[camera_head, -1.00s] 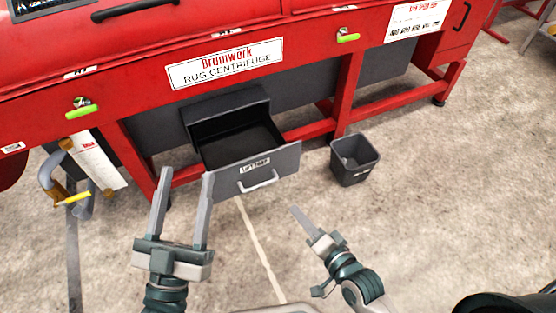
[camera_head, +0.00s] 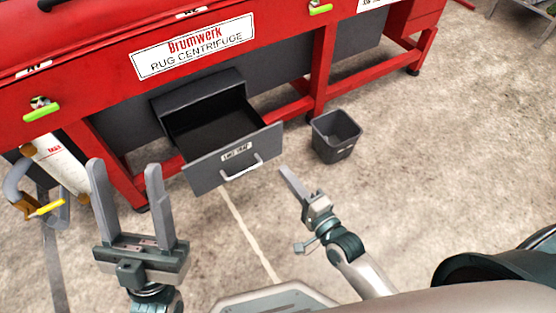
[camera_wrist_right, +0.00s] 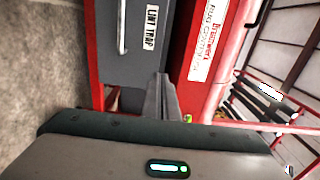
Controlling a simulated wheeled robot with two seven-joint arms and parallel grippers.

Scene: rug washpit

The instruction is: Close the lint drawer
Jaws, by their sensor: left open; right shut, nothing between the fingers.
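The lint drawer (camera_head: 205,172) is a dark grey drawer pulled out of its housing (camera_head: 195,92) under the red rug centrifuge. Its front has a white label and a light handle (camera_head: 242,167), and its inside looks empty. In the right wrist view the drawer front (camera_wrist_right: 148,65) shows sideways with its "LINT TRAP" label. My left gripper (camera_head: 126,180) is open and empty, left of and nearer than the drawer front. My right gripper (camera_head: 285,172) is shut and empty, just right of the drawer front in the picture. Its fingers (camera_wrist_right: 160,95) also show in the right wrist view. I see no contact with the drawer.
The red centrifuge frame (camera_head: 317,75) stands behind the drawer. A dark bin (camera_head: 335,135) stands on the floor to the right. A white panel with a grey hose (camera_head: 18,185) is at the left. The concrete floor before the drawer is clear.

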